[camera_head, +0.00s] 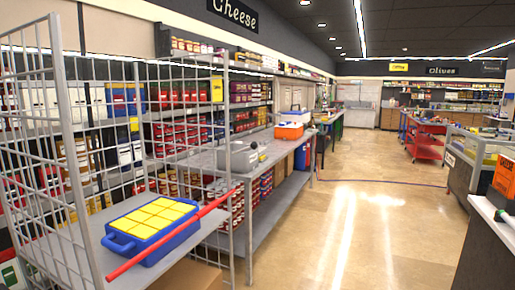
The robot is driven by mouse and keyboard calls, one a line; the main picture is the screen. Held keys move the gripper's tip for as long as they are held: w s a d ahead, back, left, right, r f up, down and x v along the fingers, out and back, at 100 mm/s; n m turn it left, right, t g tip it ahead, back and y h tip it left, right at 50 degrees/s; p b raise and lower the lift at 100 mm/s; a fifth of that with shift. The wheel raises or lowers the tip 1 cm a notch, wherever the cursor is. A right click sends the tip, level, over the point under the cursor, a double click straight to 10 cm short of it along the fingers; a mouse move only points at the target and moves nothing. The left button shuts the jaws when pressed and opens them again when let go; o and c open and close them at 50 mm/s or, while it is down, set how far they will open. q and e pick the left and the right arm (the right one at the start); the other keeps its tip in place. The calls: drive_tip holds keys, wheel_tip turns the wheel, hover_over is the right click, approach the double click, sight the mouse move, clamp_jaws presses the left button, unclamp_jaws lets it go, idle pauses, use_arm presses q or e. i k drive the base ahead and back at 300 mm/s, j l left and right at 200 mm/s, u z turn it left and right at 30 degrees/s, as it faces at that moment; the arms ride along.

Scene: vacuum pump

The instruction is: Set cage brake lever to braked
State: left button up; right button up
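A grey wire cage (60,110) stands at the left, close to me, with tall mesh sides. A long red bar (170,236), which looks like the brake lever, slants across the cage's front edge. Its near end is low at the left and its far end is higher at the right. I cannot tell from this view whether that is the braked position. A blue tray with yellow blocks (152,223) sits just behind the bar on the cage's grey shelf (190,275). Neither of my grippers is in view.
The tiled floor (370,225) is open in the middle. A dark counter (478,258) stands at the right.

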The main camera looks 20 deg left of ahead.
sight(253, 146)
drive_tip(key=u, duration=0.6)
drive_tip(key=i+u, duration=0.2)
drive_tip(key=u, duration=0.2)
drive_tip(key=i+l+u, duration=0.15)
drive_tip(key=u, duration=0.3)
drive_tip(key=i+l+u, duration=0.15)
drive_tip(key=u, duration=0.25)
drive_tip(key=i+l+u, duration=0.15)
drive_tip(key=l, duration=0.15)
drive_tip(key=i+l+u, duration=0.3)
drive_tip(key=l, duration=0.3)
drive_tip(key=i+l, duration=0.2)
drive_tip(key=l, duration=0.2)
drive_tip(key=i+l, duration=0.15)
drive_tip(key=l, duration=0.25)
